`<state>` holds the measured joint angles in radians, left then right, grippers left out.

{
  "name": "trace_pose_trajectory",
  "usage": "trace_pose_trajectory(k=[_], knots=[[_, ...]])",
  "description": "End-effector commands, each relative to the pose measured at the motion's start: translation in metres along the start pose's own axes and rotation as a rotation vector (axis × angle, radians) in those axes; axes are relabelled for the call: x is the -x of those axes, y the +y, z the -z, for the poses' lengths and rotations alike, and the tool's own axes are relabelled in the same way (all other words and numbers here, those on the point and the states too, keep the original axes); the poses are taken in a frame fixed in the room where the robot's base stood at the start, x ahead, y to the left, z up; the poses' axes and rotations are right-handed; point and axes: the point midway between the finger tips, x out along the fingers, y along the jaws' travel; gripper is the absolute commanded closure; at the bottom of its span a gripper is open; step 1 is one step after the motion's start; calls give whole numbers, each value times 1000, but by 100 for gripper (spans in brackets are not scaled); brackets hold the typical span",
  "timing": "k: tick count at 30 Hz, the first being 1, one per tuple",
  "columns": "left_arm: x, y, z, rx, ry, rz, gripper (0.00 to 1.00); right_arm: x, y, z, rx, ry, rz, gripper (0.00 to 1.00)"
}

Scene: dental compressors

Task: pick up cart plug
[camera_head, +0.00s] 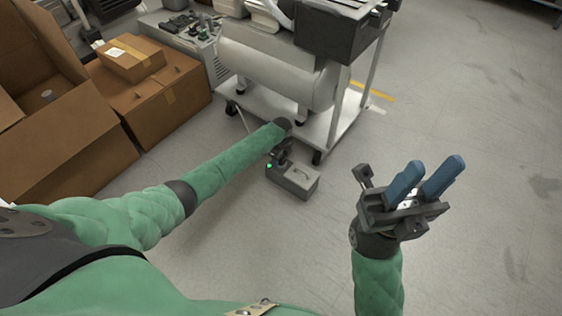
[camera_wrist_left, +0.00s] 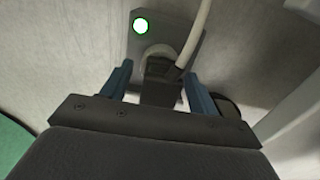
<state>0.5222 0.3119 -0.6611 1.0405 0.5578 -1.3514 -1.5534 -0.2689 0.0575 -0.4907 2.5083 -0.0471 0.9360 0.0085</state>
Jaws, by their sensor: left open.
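The cart plug (camera_wrist_left: 160,82) is a dark block with a pale cable, seen in the left wrist view. It sits at a grey plate with a lit, green-ringed lamp. My left gripper (camera_wrist_left: 158,76) is open, with one blue finger on each side of the plug; I cannot tell whether they touch it. In the head view my left gripper (camera_head: 281,155) is down by a small grey floor box (camera_head: 298,182) with a green light, and the plug is hard to make out there. My right gripper (camera_head: 424,182) is open and empty, its blue fingers apart.
A white wheeled cart (camera_head: 338,122) carrying a tank (camera_head: 270,72) stands just behind the floor box. Cardboard boxes (camera_head: 160,100) stand on the left. The floor (camera_head: 480,120) on the right is clear.

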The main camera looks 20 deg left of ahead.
Motion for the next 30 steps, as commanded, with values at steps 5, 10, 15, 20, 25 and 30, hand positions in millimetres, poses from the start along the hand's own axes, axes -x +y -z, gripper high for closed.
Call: trace_pose_trajectory(k=[5, 10, 15, 20, 25, 30], knots=[[1, 0, 0, 0, 0, 1, 48, -1, -1, 1, -1, 0, -1, 64], [1, 0, 0, 0, 0, 1, 81, 0, 0, 1, 1, 0, 0, 64], [1, 0, 0, 0, 0, 1, 90, 0, 0, 1, 3, 1, 1, 64], [4, 0, 0, 0, -1, 1, 90, -2, 0, 1, 5, 1, 1, 64], [22, -1, 0, -1, -1, 3, 90, -9, 1, 1, 16, 2, 8, 64], [51, 2, 10, -4, 1, 2, 90, -17, 4, 4, 47, -1, 20, 64]])
